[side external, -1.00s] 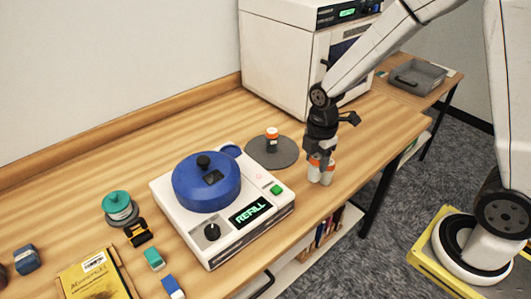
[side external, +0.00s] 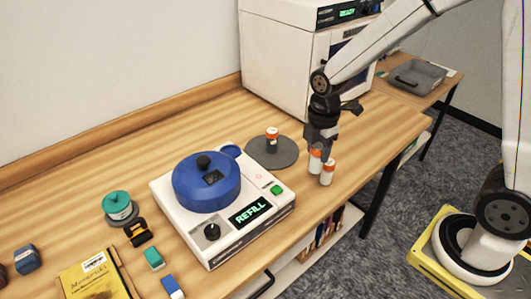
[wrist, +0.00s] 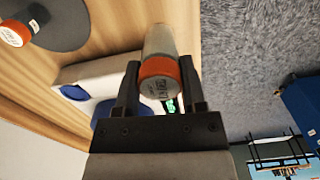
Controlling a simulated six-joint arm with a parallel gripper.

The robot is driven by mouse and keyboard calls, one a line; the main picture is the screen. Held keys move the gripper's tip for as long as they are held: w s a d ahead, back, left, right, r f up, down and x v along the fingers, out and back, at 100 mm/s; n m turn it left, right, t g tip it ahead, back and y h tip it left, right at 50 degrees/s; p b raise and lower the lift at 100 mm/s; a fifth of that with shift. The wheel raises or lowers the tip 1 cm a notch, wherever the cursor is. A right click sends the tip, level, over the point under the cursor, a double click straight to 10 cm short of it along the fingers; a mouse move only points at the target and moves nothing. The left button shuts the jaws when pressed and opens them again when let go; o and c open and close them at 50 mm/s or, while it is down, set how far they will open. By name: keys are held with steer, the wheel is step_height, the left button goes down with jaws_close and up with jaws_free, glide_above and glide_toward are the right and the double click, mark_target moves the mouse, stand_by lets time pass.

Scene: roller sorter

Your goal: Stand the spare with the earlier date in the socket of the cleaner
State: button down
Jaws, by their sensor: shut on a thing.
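Two white spares with orange caps are near the table's front edge. My gripper (side external: 317,143) is shut on one spare (side external: 315,160), held upright just above the table; in the wrist view its orange cap (wrist: 158,70) is between the fingers, with print too small to read. The other spare (side external: 327,173) stands on the table close beside it. The cleaner (side external: 262,232) is a white box with a blue lid (side external: 206,183) and a display reading REFILL. A round blue part (side external: 231,152) at its back corner may be the socket; its inside cannot be made out.
A grey disc (side external: 285,158) carries another small orange-and-white container (side external: 272,137). A white oven-like box (side external: 280,65) stands behind. A teal-topped spool (side external: 117,207), a yellow book (side external: 90,278) and several small blocks lie at left. The table between disc and front edge is mostly clear.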

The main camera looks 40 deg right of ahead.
steer(key=shift+w+a+r, duration=0.25)
steer(key=shift+w+r, duration=0.05)
steer(key=shift+w, duration=0.1)
steer(key=w+a+r+n, duration=0.1)
steer(key=w+a+r, duration=0.6)
steer(key=a+r, duration=0.1)
steer(key=w+a+f, duration=0.1)
steer(key=w+f, duration=0.8)
steer(key=w, duration=0.4)
steer(key=shift+w+a+f, duration=0.25)
steer(key=shift+a+f, duration=0.05)
steer(key=shift+f, duration=0.05)
steer(key=shift+w+f, duration=0.15)
steer(key=shift+f, duration=0.8)
steer(key=shift+w+f, duration=0.1)
steer(key=shift+f, duration=0.8)
steer(key=shift+f, duration=0.15)
